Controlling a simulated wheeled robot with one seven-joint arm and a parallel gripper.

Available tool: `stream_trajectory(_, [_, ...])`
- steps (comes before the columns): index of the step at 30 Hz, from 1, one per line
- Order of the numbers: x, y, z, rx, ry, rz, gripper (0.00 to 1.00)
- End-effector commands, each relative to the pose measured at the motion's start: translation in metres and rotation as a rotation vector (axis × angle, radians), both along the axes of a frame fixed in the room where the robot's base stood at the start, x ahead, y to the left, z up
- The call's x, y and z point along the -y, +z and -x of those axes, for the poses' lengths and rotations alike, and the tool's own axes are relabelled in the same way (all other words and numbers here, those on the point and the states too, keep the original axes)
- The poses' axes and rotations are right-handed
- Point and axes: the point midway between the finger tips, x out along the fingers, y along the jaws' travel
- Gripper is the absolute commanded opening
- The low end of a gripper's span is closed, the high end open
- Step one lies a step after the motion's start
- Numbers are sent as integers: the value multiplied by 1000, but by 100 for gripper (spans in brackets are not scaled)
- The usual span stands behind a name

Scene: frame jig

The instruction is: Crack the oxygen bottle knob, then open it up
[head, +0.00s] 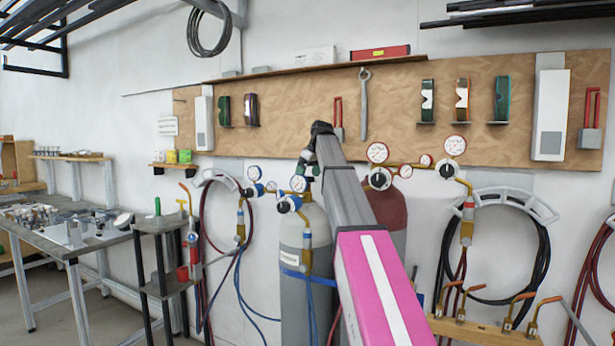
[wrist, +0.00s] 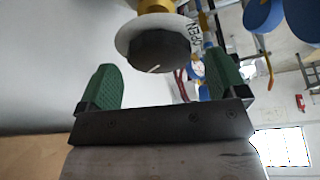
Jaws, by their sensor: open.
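The oxygen bottle is likely the grey cylinder (head: 292,258) with blue-marked gauges, standing in the middle of the head view. My gripper (head: 307,163) is at its top, and the arm hides most of the valve there. In the wrist view a dark round knob (wrist: 160,52) with a small white mark sits in front of a white ring (wrist: 126,40) lettered "OPEN". My gripper (wrist: 165,78) is open, its two green pads on either side of the knob, with gaps visible between pads and knob.
A maroon cylinder (head: 393,212) with red-marked gauges stands right behind my arm. Hoses hang at both sides. A workbench (head: 60,240) stands at the left and a torch rack (head: 480,330) at the lower right.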

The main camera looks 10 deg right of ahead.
Motion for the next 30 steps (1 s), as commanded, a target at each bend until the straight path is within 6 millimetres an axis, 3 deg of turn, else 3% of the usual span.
stream_trajectory(9, [14, 56, 17, 3, -1, 0, 91])
stream_trajectory(15, [21, 81, 25, 2, 1, 0, 91])
stream_trajectory(30, [23, 89, 29, 0, 0, 0, 91])
